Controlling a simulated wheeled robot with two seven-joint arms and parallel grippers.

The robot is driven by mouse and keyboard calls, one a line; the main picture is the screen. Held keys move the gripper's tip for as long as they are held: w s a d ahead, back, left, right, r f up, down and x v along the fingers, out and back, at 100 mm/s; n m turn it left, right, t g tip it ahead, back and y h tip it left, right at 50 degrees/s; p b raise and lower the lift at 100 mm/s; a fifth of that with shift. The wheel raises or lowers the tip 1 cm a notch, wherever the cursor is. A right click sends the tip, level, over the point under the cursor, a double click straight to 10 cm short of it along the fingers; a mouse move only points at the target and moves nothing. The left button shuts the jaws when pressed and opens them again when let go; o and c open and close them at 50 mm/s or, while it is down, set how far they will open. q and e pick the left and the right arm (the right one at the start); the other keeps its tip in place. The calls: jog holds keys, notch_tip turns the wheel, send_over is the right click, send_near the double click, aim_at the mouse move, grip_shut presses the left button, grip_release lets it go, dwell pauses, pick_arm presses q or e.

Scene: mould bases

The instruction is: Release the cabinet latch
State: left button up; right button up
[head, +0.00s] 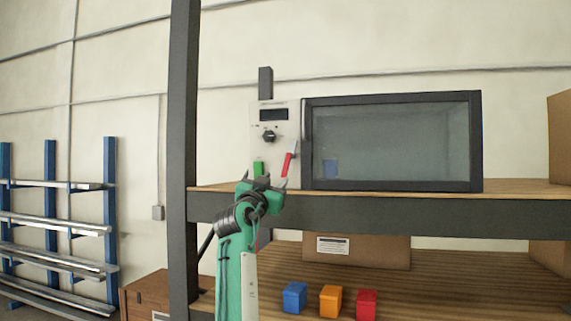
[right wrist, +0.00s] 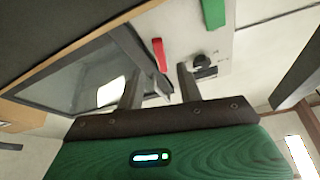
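The cabinet (head: 392,98) has a dark-framed glass door and stands on a wooden shelf. Its pale control panel (head: 258,130) is left of the door. A red latch handle (head: 287,163) sits tilted on the panel beside the door edge; it also shows in the right wrist view (right wrist: 158,54). A green handle or switch (head: 258,167) is left of it. My right gripper (head: 270,181) is just below and in front of the red handle. In the right wrist view its fingers (right wrist: 159,75) are apart, with the red handle ahead between them and no clear contact. My left gripper is not in view.
A dark knob (head: 269,136) and display (head: 273,114) are higher on the panel. A dark shelf post (head: 183,130) stands left, and the shelf edge (head: 400,212) runs below the cabinet. Blue (head: 295,297), orange (head: 330,301) and red (head: 366,304) blocks sit on the lower shelf.

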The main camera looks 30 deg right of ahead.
aim_at(285, 170)
jog(key=p+x, duration=0.3)
jog(key=x, duration=0.4)
jog(key=shift+w+d+r+p, duration=0.15)
jog(key=shift+d+r+p, duration=0.1)
jog(key=shift+p, duration=0.15)
jog(key=shift+w+d+r, duration=0.15)
jog(key=shift+w+d, duration=0.2)
jog(key=shift+d, duration=0.2)
grip_shut()
